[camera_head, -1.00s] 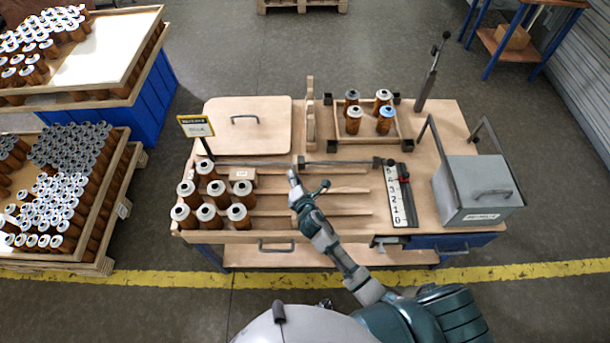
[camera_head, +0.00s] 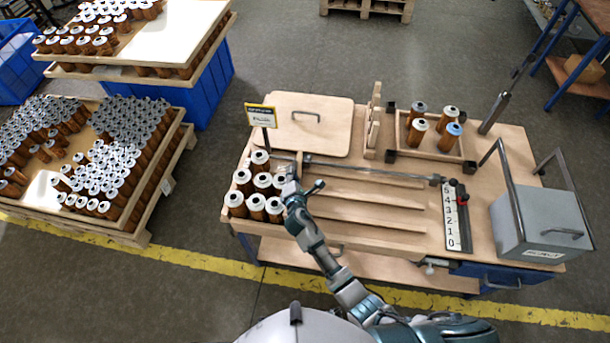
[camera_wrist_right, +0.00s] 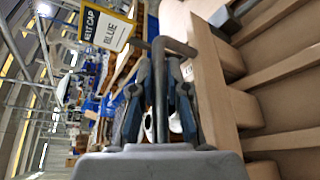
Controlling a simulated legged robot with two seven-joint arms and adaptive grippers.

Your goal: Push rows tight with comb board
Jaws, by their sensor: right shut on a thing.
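My right gripper (camera_head: 291,186) is at the left end of the lanes, close beside the group of brown, white-capped cartridges (camera_head: 262,181). In the right wrist view the right gripper (camera_wrist_right: 160,95) is shut on a grey bar handle. The wooden comb board (camera_wrist_right: 212,85) is right beside it, with short teeth above the lanes. In the head view the gripper and arm mostly hide the board. A few white caps (camera_wrist_right: 175,122) show behind the fingers. The wooden lane dividers (camera_head: 375,207) run to the right, with empty lanes between. My left gripper is not in view.
A sign (camera_head: 261,115) reading blue stands behind the cartridges. A tray (camera_head: 432,150) holds several cartridges, one blue-capped. A flat wooden lid (camera_head: 330,135), a numbered scale (camera_head: 457,225) and a grey box (camera_head: 540,222) are on the bench. Pallets of cartridges (camera_head: 150,205) stand left.

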